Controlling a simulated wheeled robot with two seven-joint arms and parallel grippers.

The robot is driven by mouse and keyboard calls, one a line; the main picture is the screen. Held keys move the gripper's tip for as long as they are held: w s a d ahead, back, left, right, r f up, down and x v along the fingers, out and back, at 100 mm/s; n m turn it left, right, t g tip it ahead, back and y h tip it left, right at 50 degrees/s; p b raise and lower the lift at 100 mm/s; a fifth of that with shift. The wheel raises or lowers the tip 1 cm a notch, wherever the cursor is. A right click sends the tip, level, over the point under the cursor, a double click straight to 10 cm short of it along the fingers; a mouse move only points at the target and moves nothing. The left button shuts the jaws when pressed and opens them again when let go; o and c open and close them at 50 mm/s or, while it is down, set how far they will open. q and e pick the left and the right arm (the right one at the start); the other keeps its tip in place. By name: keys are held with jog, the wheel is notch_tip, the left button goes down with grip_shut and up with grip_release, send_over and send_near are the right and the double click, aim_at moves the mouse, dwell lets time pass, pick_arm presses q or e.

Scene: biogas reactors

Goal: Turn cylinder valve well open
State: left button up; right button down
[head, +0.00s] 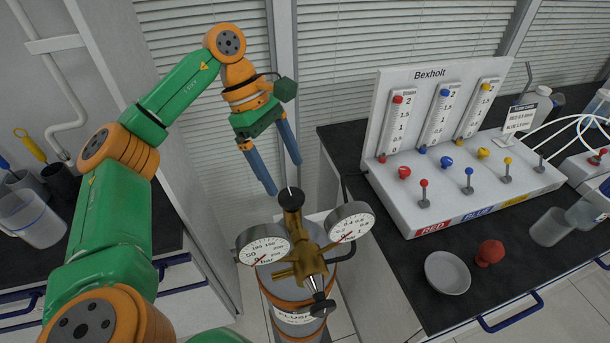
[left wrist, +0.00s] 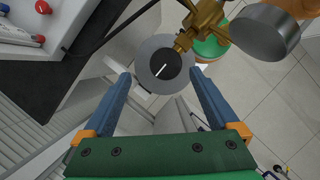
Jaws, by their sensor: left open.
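The cylinder valve is a dark round knob (head: 291,198) with a white pointer line, on top of a brass regulator (head: 305,262). The regulator sits on a grey gas cylinder (head: 298,318) with orange bands, its label partly hidden. Two round pressure gauges flank it, a left gauge (head: 263,244) and a right gauge (head: 350,222). My left gripper (head: 285,176) is open, with its blue fingers pointing down just above the knob. In the left wrist view the knob (left wrist: 167,66) appears between the two fingertips, and no contact is visible. My right gripper is not in view.
A white Bexholt flow panel (head: 440,75) with coloured knobs and levers stands on the dark bench to the right. A grey dish (head: 447,273) and a red knob-like object (head: 489,253) lie near the bench edge. A clear beaker (head: 35,222) stands on the left counter.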

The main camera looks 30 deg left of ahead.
aim_at(290, 195)
pick_arm(q)
jog(key=f, duration=0.1)
jog(key=s+f, duration=0.1)
jog(key=d+f, duration=0.1)
jog(key=shift+s+f+p, duration=0.3)
jog(key=shift+s, duration=0.05)
jog(key=shift+w+d+f, duration=0.3)
jog(key=shift+w+f, duration=0.05)
jog(key=shift+w, duration=0.2)
jog(key=c, duration=1.4)
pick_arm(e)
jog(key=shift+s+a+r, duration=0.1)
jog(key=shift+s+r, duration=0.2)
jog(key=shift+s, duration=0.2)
